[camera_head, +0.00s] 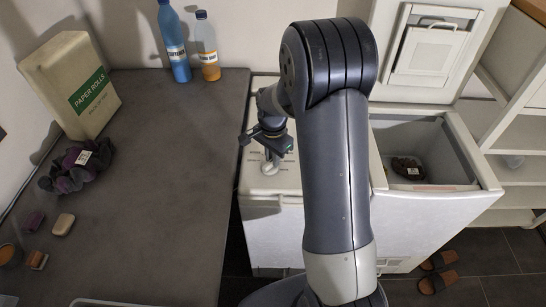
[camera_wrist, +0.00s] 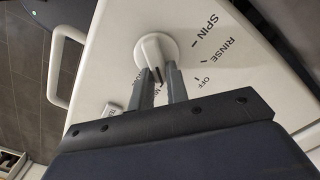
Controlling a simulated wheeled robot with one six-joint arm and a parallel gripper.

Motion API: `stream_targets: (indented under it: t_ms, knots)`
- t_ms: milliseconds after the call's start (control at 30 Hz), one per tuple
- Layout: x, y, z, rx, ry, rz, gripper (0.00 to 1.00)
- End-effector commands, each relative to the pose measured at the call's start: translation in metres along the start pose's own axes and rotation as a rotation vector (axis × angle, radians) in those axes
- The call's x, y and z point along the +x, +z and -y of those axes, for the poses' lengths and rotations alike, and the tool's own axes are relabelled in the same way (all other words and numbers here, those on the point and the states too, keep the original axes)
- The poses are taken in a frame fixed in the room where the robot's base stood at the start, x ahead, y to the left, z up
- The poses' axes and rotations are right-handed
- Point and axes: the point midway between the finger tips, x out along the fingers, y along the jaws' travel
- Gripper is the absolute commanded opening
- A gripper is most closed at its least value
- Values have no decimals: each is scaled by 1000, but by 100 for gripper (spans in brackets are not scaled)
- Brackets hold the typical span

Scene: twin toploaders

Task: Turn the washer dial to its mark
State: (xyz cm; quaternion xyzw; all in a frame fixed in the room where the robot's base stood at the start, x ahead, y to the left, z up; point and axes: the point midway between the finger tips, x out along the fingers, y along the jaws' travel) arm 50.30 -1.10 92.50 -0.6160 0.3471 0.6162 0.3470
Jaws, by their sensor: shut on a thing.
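The washer dial (camera_wrist: 155,52) is a round white knob with a raised grip on a white control panel (camera_wrist: 105,75). Printed marks around it read SPIN, RINSE and OFF, and another label is partly hidden. My gripper (camera_wrist: 160,73) is shut on the dial, with one grey finger on each side of its grip. I cannot tell exactly which mark the dial points at. In the head view, my gripper (camera_head: 270,150) reaches down onto the panel at the left machine's top, and the dial (camera_head: 269,168) shows just under it.
A white looped handle (camera_wrist: 66,65) projects at the panel's edge. To the right is an open tub (camera_head: 425,135) with a dark tagged item (camera_head: 407,168) inside and a raised lid (camera_head: 430,45). A grey counter (camera_head: 160,190) at left holds paper rolls (camera_head: 75,85), bottles (camera_head: 175,45) and small items.

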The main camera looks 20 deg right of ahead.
Motion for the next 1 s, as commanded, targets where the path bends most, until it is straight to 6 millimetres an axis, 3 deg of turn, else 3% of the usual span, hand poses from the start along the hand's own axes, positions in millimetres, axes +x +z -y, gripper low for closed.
stream_targets:
  t_ms: [600, 1000]
  knots:
    - [1, 2, 7, -482, -1, -1, 0]
    - [0, 3, 9, -679, -1, -1, 0]
